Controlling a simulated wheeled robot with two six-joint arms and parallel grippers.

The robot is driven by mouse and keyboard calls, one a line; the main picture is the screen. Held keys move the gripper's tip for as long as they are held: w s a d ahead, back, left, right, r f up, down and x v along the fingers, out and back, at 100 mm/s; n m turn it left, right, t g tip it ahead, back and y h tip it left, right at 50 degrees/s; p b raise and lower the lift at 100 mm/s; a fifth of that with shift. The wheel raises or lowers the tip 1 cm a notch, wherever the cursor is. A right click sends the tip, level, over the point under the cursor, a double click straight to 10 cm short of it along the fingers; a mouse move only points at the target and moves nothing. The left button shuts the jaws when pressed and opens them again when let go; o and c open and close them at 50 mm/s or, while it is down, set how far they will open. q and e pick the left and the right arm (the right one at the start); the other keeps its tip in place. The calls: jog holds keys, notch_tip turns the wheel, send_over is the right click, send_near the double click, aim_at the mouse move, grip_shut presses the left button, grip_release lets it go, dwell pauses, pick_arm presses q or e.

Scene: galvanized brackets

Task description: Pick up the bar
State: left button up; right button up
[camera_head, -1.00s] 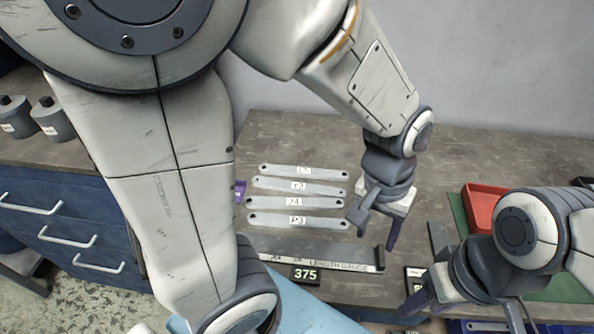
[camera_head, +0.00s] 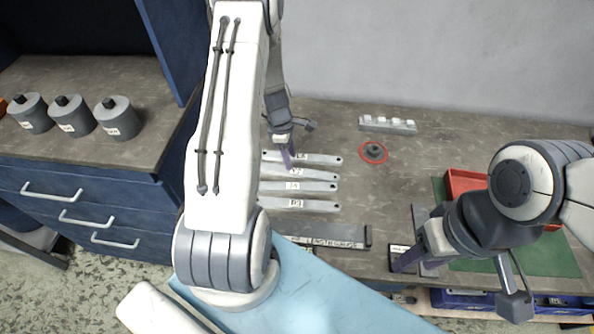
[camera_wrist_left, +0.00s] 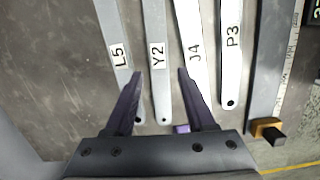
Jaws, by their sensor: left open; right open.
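Several flat grey metal bars lie side by side. In the left wrist view they are labelled L5 (camera_wrist_left: 112,28), Y2 (camera_wrist_left: 154,25), J4 (camera_wrist_left: 191,25) and P3 (camera_wrist_left: 231,65). They also show in the head view, with the P3 bar (camera_head: 318,206) nearest the front. My left gripper (camera_wrist_left: 160,74) is open above the bars, its fingers on either side of the Y2 bar in the picture. In the head view the left gripper (camera_head: 288,152) is over the bars' left part, and my arm hides their left ends. My right gripper (camera_head: 460,280) is open and empty at the right front.
A length gauge (camera_head: 345,243) lies in front of the bars. Behind them are a round dark part with a red ring (camera_head: 373,152) and a pale block (camera_head: 388,125). A red tray (camera_head: 462,184) is at the right. Three grey cylinders (camera_head: 118,118) stand at the left.

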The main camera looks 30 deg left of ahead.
aim_at(296, 171)
pick_arm(q)
jog(key=shift+w+d+f+p, duration=0.15)
jog(key=shift+d+f+p, duration=0.1)
jog(key=shift+f, duration=0.7)
jog(key=shift+w+d+f+p, duration=0.15)
jog(key=shift+d+f+p, duration=0.1)
jog(key=shift+f, duration=0.7)
jog(key=shift+w+d+f+p, duration=0.15)
jog(key=shift+d+f+p, duration=0.1)
jog(key=shift+f, duration=0.7)
grip_shut()
